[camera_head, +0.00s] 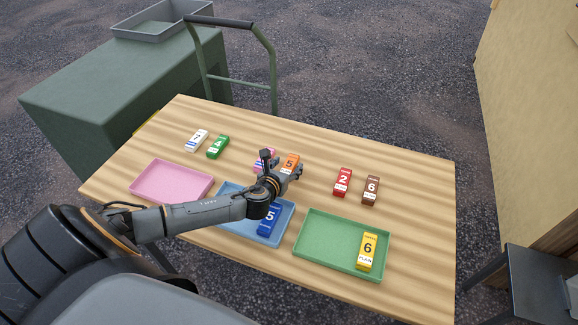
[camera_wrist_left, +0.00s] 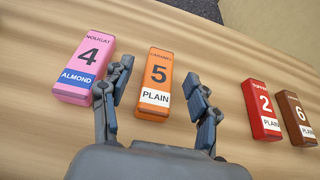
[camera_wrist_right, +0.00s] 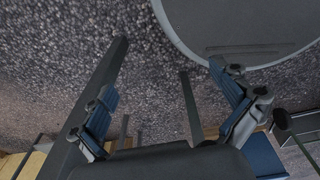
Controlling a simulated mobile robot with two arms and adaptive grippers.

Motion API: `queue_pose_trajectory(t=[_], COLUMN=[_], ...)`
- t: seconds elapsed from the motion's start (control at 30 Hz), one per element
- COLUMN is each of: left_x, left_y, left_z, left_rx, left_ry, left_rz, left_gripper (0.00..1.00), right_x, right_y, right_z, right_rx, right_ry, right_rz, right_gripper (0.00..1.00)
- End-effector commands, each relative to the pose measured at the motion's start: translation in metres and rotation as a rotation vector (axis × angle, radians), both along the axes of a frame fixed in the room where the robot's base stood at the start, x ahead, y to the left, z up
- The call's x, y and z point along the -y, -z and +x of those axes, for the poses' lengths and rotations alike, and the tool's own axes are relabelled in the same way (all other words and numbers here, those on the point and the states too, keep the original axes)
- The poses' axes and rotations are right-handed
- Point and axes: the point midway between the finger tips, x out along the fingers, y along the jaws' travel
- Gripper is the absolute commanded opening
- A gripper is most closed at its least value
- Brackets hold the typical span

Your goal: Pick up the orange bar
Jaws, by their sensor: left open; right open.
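The orange bar (camera_head: 290,162) lies on the wooden table, labelled 5 and PLAIN. In the left wrist view the orange bar (camera_wrist_left: 156,84) shows ahead of and between the open fingers. My left gripper (camera_head: 283,165) is open and empty, close to the bar on its near side. It also shows in the left wrist view (camera_wrist_left: 160,98), with its left finger between the pink bar and the orange bar. My right gripper (camera_wrist_right: 165,105) is open and empty, away from the table over the dark ground. In the head view my left gripper partly hides the pink bar.
The pink bar (camera_wrist_left: 87,68) lies just left of the orange bar. Red (camera_head: 342,182) and brown (camera_head: 371,190) bars lie to the right; white (camera_head: 197,140) and green (camera_head: 218,147) bars lie left. Pink (camera_head: 150,192), blue (camera_head: 229,227) and green (camera_head: 309,252) trays line the near side.

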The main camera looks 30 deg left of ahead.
Motion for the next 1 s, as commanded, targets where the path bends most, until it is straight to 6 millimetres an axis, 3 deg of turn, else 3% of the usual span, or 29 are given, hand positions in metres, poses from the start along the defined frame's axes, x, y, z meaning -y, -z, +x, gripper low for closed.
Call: queue_pose_trajectory(t=[0.23,0.57,0.87,1.0], left_x=[-0.006,-0.007,-0.008,-0.008], left_y=[0.011,0.013,0.013,0.013], left_z=[0.028,0.033,0.033,0.033], left_rx=[0.000,0.000,-0.001,0.000], left_ry=[-0.001,0.001,0.000,0.000], left_rz=[-0.001,0.000,0.000,0.000], left_gripper=[0.60,0.60,0.03,0.00], right_x=[-0.005,-0.007,-0.004,-0.002], right_y=[-0.002,-0.002,-0.002,-0.002], right_z=[-0.014,-0.018,-0.016,-0.015], right_rx=[-0.021,-0.028,-0.025,-0.024], right_ry=[0.003,0.004,0.004,0.003], right_rz=[0.005,0.007,0.003,0.000], right_gripper=[1.00,1.00,1.00,1.00])
